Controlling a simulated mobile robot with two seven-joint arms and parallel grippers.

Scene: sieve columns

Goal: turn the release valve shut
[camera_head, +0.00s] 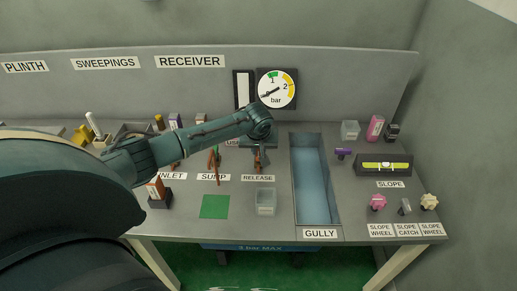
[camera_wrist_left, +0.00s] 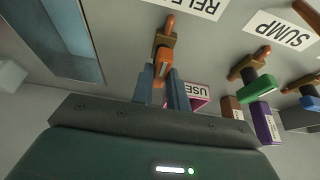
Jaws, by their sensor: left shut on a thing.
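The release valve (camera_head: 258,163), with an orange-brown handle, stands on the bench just behind the RELEASE label (camera_head: 258,178). My left gripper (camera_head: 259,149) reaches down over it from above. In the left wrist view, the two fingers (camera_wrist_left: 164,84) stand on either side of the orange handle part of the valve (camera_wrist_left: 166,42) and are shut on it. The handle's lower part and the contact are partly hidden by the fingers. My right gripper is not in view.
The inlet and sump valves (camera_head: 214,163) stand to the left. A clear box (camera_head: 266,201) and green square (camera_head: 214,207) lie in front. The blue gully (camera_head: 314,184) is to the right. The gauge (camera_head: 277,89) has its needle pointing lower left.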

